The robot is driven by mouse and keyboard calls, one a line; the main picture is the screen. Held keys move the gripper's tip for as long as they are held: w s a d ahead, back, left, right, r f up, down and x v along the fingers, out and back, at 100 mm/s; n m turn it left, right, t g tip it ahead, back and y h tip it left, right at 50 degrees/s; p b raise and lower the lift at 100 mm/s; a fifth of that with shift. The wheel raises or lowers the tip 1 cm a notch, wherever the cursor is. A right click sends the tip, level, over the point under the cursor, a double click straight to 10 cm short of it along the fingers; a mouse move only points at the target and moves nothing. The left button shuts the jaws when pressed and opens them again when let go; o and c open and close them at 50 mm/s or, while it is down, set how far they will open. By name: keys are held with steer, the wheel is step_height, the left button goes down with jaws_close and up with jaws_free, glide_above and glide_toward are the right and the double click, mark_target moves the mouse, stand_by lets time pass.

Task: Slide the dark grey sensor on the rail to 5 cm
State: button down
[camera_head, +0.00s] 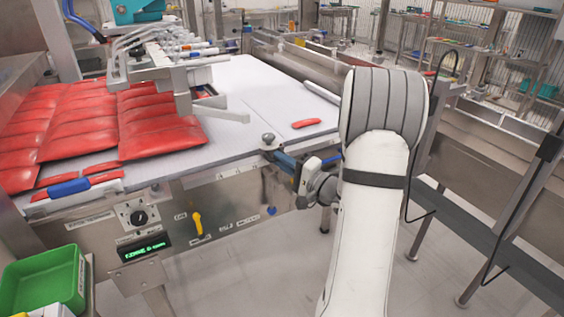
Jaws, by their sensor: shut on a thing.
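The dark grey sensor (269,144) sits at the front right edge of the white table, with a rounded grey top. My gripper (279,157) reaches it from the right and is shut on it. The fingers and wrist hide part of the sensor's right side. The rail (237,172) runs along the table's front edge, with small marks that are too small to read.
Red pouches (80,130) cover the table's left part below a picker head (175,65). A single red piece (306,123) lies behind the sensor. A knob (138,216), a green display (140,247) and a yellow handle (198,224) are on the front panel. A green bin (45,280) stands lower left.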

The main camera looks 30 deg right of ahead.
steer(key=shift+a+f+b, duration=0.1)
steer(key=shift+f+b, duration=0.15)
steer(key=shift+b, duration=0.45)
steer(key=shift+a+r+b, duration=0.1)
steer(key=shift+b, duration=0.35)
steer(key=shift+r, duration=0.1)
steer(key=c, duration=1.5)
jaws_free()
steer(key=shift+o, duration=0.2)
steer(key=v, duration=0.8)
steer(key=shift+w+a+r, duration=0.1)
